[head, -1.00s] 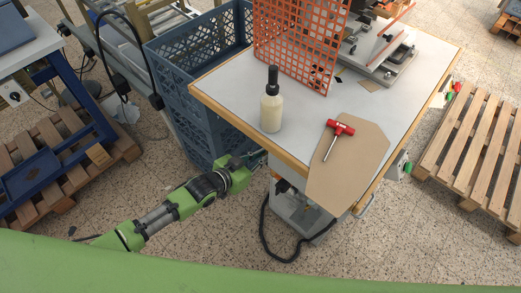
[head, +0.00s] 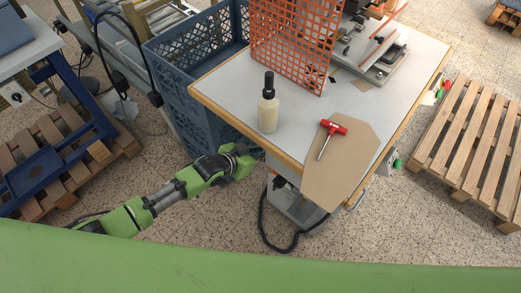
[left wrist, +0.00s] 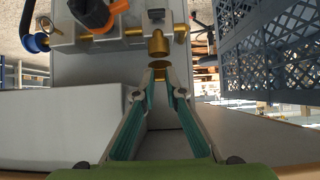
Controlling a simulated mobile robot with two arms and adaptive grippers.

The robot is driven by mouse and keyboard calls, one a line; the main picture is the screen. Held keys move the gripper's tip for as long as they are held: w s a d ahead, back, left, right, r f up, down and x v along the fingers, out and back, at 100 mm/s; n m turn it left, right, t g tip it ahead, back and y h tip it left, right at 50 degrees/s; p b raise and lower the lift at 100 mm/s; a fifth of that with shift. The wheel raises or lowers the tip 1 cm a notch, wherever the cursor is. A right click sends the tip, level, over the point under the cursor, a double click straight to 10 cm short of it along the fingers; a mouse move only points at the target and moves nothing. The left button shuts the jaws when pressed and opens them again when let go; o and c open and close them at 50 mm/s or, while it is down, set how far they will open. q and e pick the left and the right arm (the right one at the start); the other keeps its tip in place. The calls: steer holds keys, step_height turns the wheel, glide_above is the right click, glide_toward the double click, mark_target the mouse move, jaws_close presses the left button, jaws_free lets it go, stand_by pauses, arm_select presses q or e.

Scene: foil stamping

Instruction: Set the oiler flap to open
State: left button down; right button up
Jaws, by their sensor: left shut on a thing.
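In the left wrist view, a brass oiler (left wrist: 158,45) hangs from a metal block on a line of fittings. A small brass part, which looks like the oiler's flap (left wrist: 159,70), lies just below its end. My left gripper (left wrist: 160,77) is closed in with its teal-lined fingertips on this small part. How far the flap is turned is hard to tell. In the head view my left arm reaches to the near left side of the machine table; its fingertips and the oiler are hidden there. My right gripper is in neither view.
The table (head: 225,88) carries a cream bottle (head: 268,112), a red-handled tool (head: 331,129) on a brown board (head: 345,170), and an orange grid guard (head: 290,45). A blue crate (head: 185,65) stands close left of the table. Black-and-orange knob (left wrist: 92,12) sits beside the oiler.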

arm_select(q)
steer(key=c, duration=2.1)
jaws_free()
steer(key=shift+v, duration=4.05)
steer(key=shift+w, duration=0.1)
